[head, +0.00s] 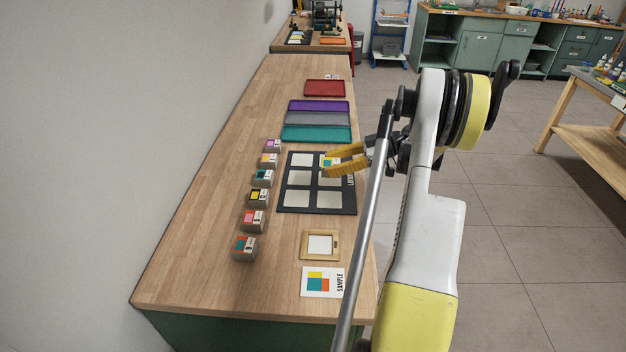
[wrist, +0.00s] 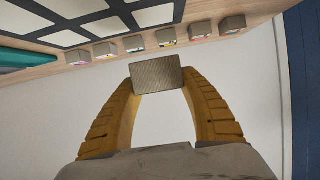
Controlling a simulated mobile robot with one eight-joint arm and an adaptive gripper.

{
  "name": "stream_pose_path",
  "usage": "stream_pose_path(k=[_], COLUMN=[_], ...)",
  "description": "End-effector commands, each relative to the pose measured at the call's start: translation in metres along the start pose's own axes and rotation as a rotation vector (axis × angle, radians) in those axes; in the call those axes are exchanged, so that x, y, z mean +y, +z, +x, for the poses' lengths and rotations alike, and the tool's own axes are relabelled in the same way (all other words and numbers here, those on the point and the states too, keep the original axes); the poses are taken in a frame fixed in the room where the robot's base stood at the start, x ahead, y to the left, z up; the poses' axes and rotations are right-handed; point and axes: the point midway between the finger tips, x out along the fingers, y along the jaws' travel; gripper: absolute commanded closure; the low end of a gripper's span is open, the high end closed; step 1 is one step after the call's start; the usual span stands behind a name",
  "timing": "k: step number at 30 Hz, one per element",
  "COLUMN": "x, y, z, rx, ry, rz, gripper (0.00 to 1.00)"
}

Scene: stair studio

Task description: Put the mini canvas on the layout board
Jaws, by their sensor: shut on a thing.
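My gripper (head: 340,161) reaches in from the right over the layout board (head: 281,197), a black board with pale square cells. Its yellow fingers are shut on the mini canvas (head: 331,158), a small block with a teal, yellow and white face, at the board's far right cell. In the wrist view the gripper (wrist: 157,85) holds the block's plain grey-brown side (wrist: 156,74) between its fingertips. I cannot tell whether the block touches the board. The fingers partly hide the far right cells. The layout board also shows in the wrist view (wrist: 105,18).
Several similar blocks (head: 258,196) stand in a row left of the board. A wooden frame (head: 304,245) and a sample card (head: 308,287) lie nearer. Teal (head: 315,133), grey (head: 318,119), purple (head: 318,105) and red (head: 324,88) trays lie beyond. The table's left side is clear.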

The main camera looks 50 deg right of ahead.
Motion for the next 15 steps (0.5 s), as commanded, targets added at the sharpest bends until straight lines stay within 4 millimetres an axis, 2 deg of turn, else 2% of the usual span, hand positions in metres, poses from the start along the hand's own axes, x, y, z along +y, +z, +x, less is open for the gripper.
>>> stream_pose_path(k=[9,12,15], x=[-0.004,-0.005,-0.005], y=[0.017,0.019,0.019], z=[0.090,0.109,0.119], rx=[0.000,0.000,0.000], ry=[-0.003,-0.002,0.000], rz=[-0.001,-0.001,0.000], gripper=[0.79,0.79,0.79])
